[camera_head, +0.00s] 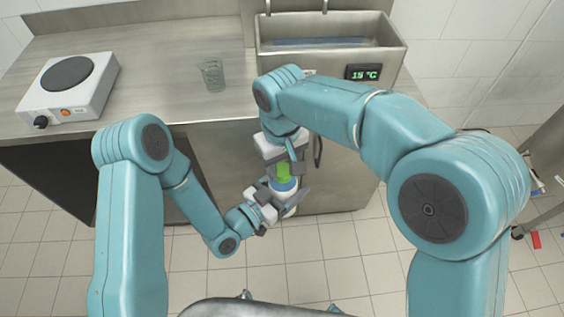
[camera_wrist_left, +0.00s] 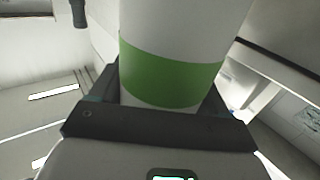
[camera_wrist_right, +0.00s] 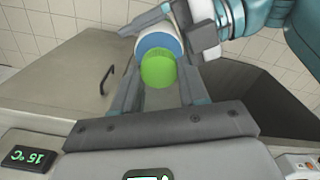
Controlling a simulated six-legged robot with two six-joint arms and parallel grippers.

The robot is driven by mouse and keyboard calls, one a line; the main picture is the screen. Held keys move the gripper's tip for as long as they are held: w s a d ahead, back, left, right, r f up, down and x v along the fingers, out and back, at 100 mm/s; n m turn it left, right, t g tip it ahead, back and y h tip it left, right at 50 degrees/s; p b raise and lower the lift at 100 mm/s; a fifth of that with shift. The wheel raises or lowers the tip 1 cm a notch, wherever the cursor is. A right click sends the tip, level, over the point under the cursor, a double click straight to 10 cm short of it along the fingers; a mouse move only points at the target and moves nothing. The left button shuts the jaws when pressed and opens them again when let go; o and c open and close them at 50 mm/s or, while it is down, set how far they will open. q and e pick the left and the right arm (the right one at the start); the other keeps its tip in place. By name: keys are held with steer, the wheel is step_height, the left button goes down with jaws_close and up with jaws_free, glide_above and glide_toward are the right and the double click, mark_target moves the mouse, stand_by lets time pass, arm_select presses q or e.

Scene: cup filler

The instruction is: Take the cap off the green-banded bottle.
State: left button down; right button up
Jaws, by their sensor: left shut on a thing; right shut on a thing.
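The green-banded bottle (camera_head: 290,210) is held off the floor in front of the counter, white with a blue top. Its green band (camera_wrist_left: 170,78) shows close up in the left wrist view. My left gripper (camera_head: 283,195) is shut on the bottle's body. The green cap (camera_head: 284,171) is at the bottle's blue top; it also shows in the right wrist view (camera_wrist_right: 158,69). My right gripper (camera_head: 283,167) comes from above and is shut on the cap, a finger on each side. I cannot tell whether the cap is seated or loose.
A hot plate (camera_head: 70,85) stands on the counter (camera_head: 165,60) at the left. A clear glass (camera_head: 212,75) stands near the counter's middle. A sink (camera_head: 330,45) with a 15 °C display (camera_head: 368,73) is at the back right. The tiled floor below the grippers is clear.

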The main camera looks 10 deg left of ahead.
steer(key=n, duration=0.5)
steer(key=shift+s+a+r+n, duration=0.1)
steer(key=shift+a+n, duration=0.15)
steer(key=shift+n, duration=0.05)
steer(key=n, duration=0.5)
steer(key=shift+d, duration=0.1)
steer(key=n, duration=0.5)
steer(key=shift+n, duration=0.4)
steer(key=n, duration=0.4)
steer(key=shift+d, duration=0.1)
steer(key=shift+r, duration=0.15)
steer(key=shift+r, duration=0.85)
steer(key=shift+r, duration=0.2)
